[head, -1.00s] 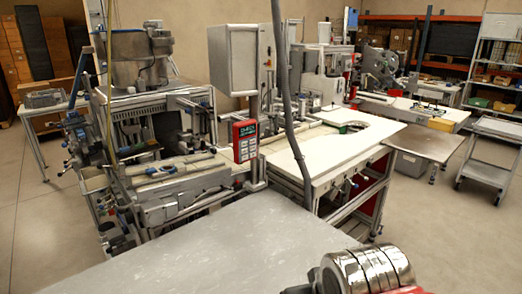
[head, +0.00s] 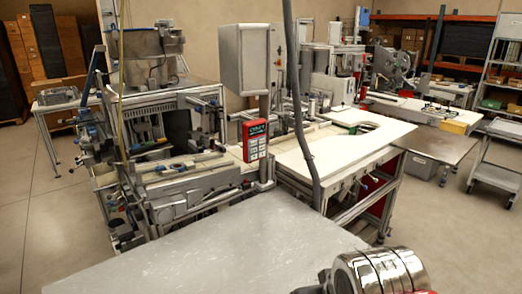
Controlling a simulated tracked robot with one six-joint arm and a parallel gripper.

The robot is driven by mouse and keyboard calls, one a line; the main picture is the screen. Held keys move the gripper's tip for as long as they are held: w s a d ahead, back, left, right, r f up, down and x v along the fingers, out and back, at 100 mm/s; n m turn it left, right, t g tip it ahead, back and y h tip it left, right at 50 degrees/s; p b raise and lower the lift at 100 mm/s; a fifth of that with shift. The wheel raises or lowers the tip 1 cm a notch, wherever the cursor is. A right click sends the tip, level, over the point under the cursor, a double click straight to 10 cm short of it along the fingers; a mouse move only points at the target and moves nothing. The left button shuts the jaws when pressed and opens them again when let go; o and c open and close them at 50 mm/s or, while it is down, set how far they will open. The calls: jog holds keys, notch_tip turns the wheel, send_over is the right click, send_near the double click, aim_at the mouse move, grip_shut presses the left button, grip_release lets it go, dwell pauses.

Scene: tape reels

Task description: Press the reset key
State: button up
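A red control box (head: 256,140) with a lit display at its top and several pale keys below stands upright at the middle of the head view, on the machine's near side. The lettering on its keys is too small to read, so I cannot tell which one is the reset key. A shiny metal cylindrical part of my arm shows at the bottom right, well apart from the box. My gripper's fingers do not show in this view.
A grey flat surface (head: 215,245) fills the near foreground. A machine with rails (head: 180,170) stands left of the box, and a white worktable (head: 345,148) stands right of it. A dark grey hose (head: 296,100) hangs down right of the box. Open floor lies at the far left and right.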

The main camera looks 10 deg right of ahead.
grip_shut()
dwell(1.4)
